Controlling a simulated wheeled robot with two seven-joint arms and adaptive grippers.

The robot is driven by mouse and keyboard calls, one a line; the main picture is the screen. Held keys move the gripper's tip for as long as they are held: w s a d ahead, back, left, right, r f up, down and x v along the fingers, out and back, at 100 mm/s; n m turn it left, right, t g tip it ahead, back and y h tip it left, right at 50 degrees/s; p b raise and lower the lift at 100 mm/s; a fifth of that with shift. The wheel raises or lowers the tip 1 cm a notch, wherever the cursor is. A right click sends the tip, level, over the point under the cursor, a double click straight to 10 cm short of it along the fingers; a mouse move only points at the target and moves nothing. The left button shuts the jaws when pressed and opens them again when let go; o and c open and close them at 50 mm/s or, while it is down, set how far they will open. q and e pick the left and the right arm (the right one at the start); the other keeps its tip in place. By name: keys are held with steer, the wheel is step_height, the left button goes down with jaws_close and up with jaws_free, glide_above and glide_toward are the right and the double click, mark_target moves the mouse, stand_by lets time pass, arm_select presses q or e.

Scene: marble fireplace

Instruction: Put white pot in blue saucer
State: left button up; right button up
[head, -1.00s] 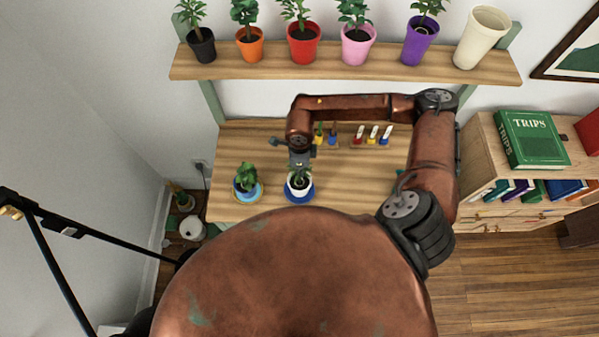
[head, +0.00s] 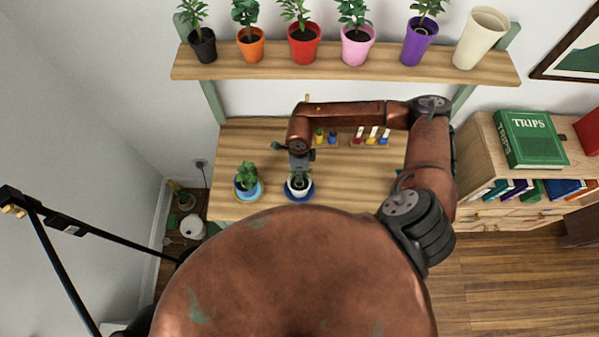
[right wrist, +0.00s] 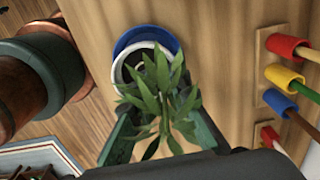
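The white pot (head: 298,191) holds a green plant and stands upright over the dark blue saucer (head: 312,194) on the wooden table. In the right wrist view, the pot's white rim (right wrist: 116,68) lies over the blue saucer (right wrist: 147,34). Whether its base rests fully in the saucer is hidden. My right gripper (head: 299,166) points down over the plant. In the wrist view its fingers (right wrist: 156,98) stand apart on both sides of the leaves, close to the rim. Leaves hide whether they touch the pot. My left gripper is not in view.
A plant in a light blue pot (head: 247,190) stands to the left. Small-tool holders (right wrist: 288,58) sit near the table's back. The shelf (head: 350,67) above bears several potted plants. A bookcase (head: 490,150) is at the right.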

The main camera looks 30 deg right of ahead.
steer(key=shift+r, duration=0.1)
steer(key=shift+r, duration=0.2)
step_height(320, 180, up, 12)
steer(key=shift+f+b, duration=0.15)
steer(key=shift+b, duration=0.55)
stand_by(0.3)
